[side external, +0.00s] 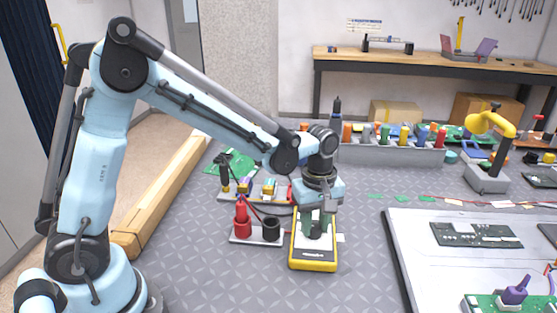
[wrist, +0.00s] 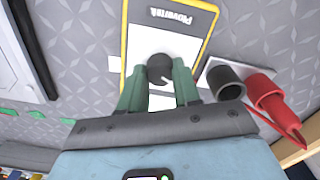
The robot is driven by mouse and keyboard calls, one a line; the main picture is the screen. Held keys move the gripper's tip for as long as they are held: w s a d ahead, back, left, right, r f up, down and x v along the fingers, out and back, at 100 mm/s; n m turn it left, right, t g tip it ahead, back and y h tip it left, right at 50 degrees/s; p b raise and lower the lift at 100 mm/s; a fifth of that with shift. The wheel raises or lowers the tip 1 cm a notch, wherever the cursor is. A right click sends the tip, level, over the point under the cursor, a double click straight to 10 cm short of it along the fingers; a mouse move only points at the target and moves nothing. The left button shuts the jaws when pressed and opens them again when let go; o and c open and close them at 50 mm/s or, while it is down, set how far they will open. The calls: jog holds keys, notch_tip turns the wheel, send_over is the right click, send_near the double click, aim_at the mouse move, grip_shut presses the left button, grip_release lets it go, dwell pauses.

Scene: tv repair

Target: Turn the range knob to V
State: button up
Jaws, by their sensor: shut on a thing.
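The yellow multimeter (side external: 313,256) lies flat on the grey diamond-plate bench, below my gripper. Its range knob is a round dark dial (wrist: 160,68) on the white face in the wrist view, with a light pointer mark on it. My gripper (side external: 317,228) points straight down over the meter, and its green fingers (wrist: 160,84) are shut on the knob, one on each side. In the side view the knob is partly hidden by the fingers. The letter V and the other range marks cannot be read in either view.
A probe holder with a red probe (side external: 242,218) and a black cup (side external: 271,226) stands just left of the meter. Wires run close by. A grey rack (side external: 390,152) of colourful parts stands behind. A white mat (side external: 420,262) lies to the right.

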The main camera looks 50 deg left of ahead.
aim_at(315, 227)
jog(key=shift+m, duration=0.3)
jog(key=m, duration=0.3)
jog(key=shift+m, duration=2.5)
jog(key=o, duration=1.1)
jog(key=shift+c, duration=0.2)
notch_tip(315, 227, up, 12)
